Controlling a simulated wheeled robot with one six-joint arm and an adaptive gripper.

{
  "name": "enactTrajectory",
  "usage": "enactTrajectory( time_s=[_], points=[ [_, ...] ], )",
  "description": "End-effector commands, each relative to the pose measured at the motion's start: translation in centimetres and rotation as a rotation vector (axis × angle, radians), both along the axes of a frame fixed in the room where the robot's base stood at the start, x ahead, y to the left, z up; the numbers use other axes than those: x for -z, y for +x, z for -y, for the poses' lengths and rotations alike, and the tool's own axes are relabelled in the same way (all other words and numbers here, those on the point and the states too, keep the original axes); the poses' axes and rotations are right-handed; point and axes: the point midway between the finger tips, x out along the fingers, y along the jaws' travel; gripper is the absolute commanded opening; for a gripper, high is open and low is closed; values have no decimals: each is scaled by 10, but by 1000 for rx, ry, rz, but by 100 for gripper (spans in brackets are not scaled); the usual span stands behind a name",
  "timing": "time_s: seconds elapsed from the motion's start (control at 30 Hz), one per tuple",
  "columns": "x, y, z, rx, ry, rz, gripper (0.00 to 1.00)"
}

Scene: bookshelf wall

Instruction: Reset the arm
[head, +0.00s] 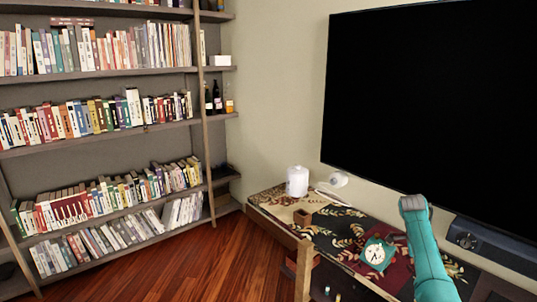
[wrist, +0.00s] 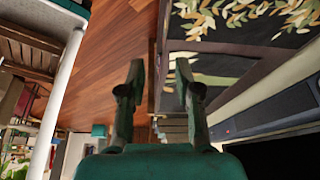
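My arm shows in the head view as a teal link at the lower right, in front of the low cabinet and the black screen. My gripper (wrist: 158,85) shows in the wrist view with its two dark fingers apart and nothing between them. The wooden floor and the cabinet's edge lie beyond the fingers. In the head view I cannot make out the gripper itself.
A large black screen (head: 435,110) is behind. A bookshelf (head: 105,87) fills the left; the wooden floor (head: 190,262) is clear.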

Motion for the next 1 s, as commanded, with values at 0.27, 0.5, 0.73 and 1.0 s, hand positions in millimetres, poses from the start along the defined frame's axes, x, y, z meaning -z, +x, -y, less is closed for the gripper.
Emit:
enactTrajectory(
  time_s=[0.27, 0.5, 0.73, 1.0],
  points=[
    [52, -2, -14, -110, 10, 28, 33],
    [121, -11, -35, -274, 19, 71, 33],
    [208, -35, -71, -510, 18, 135, 33],
    [287, -81, -116, -781, -5, 207, 33]
  ],
)
